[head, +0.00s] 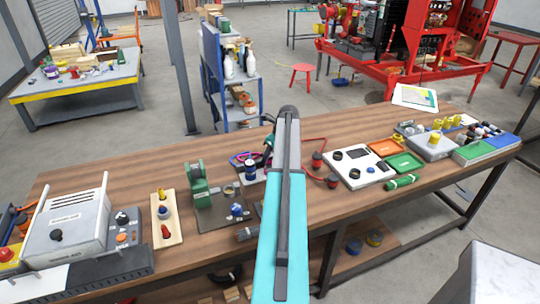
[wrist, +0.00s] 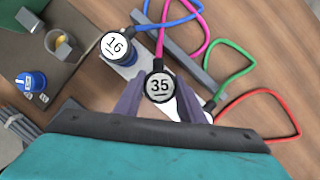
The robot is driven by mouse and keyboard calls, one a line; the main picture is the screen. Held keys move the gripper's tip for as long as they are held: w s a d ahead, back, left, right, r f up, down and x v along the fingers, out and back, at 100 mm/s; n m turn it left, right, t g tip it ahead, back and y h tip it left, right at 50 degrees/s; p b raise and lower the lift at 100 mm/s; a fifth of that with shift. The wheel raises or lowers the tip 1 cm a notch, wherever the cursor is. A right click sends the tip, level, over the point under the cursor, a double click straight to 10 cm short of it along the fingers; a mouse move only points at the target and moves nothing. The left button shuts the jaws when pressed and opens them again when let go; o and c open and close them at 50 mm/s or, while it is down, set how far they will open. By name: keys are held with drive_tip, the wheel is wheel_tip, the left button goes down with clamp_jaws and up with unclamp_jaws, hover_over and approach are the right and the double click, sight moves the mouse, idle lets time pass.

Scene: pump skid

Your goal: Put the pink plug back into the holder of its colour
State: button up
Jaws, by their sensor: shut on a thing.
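In the wrist view my gripper (wrist: 158,92) is shut around a dark round plug with a white cap marked 35 (wrist: 160,86). A pink cable (wrist: 161,30) runs up from this plug. To its upper left, a plug capped 16 (wrist: 115,45) with a blue cable stands at a pale grey block (wrist: 128,70). A pale part shows just right of the held plug, mostly hidden by my finger. The holder colours cannot be read here. In the head view my arm hides the gripper and held plug; part of a pink cable (head: 238,158) shows to its left.
Green (wrist: 245,55) and red (wrist: 290,110) cables loop at the right. A grey bar (wrist: 195,68) lies behind the plugs. A green-posted fixture (head: 198,182) stands left of my arm, and a white panel (head: 355,165) lies right. The front table edge is below.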

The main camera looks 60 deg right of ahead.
drive_tip(key=shift+f, duration=0.8)
idle(0.6)
drive_tip(key=o, duration=1.5)
drive_tip(key=shift+c, duration=0.2)
drive_tip(key=b+v, duration=0.3)
drive_tip(key=v, duration=1)
drive_tip(key=shift+s+r+b, duration=0.15)
drive_tip(key=shift+r+b, duration=0.2)
drive_tip(key=shift+r, duration=0.05)
drive_tip(key=shift+s+f, duration=0.1)
